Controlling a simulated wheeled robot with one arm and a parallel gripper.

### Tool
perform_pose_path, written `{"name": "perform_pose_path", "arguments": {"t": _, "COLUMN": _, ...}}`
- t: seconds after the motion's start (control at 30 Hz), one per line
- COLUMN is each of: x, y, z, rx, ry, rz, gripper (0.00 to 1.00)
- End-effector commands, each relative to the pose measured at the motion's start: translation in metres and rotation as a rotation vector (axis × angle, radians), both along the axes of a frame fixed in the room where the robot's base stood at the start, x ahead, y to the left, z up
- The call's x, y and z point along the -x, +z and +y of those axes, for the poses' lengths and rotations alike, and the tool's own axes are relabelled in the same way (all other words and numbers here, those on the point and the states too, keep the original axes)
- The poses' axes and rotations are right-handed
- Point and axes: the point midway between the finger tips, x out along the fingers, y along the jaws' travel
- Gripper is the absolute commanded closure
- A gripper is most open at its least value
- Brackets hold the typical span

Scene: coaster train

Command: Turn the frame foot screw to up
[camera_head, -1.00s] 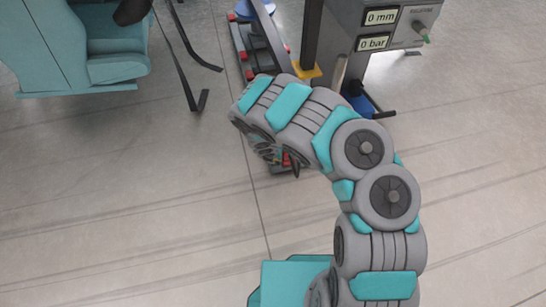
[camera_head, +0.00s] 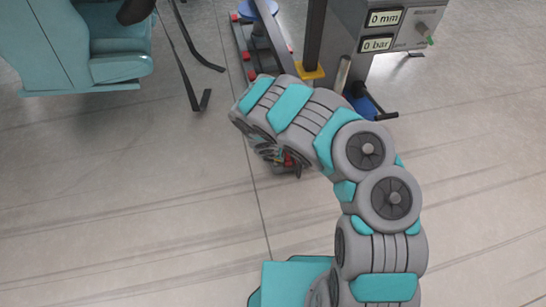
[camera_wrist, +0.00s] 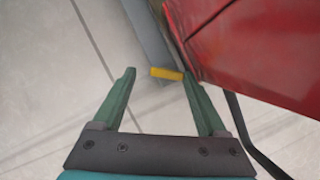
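My gripper (camera_wrist: 159,75) is open, with two green fingers apart in the wrist view. A small yellow bar (camera_wrist: 166,73) shows between the fingertips. I cannot tell whether it is the frame foot screw, or whether the fingers touch it. A large red surface (camera_wrist: 250,40) fills the upper right, close to the right finger. No screw can be clearly made out there.
Open floor (camera_head: 110,190) lies lower left.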

Motion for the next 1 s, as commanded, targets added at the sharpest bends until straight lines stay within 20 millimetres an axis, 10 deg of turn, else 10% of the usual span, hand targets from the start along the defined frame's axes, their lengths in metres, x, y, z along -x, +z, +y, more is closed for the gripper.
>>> {"name": "perform_pose_path", "arguments": {"t": 1.0, "x": 0.008, "y": 0.035, "z": 0.001, "rx": 0.007, "ry": -0.002, "rz": -0.005, "gripper": 0.15}}
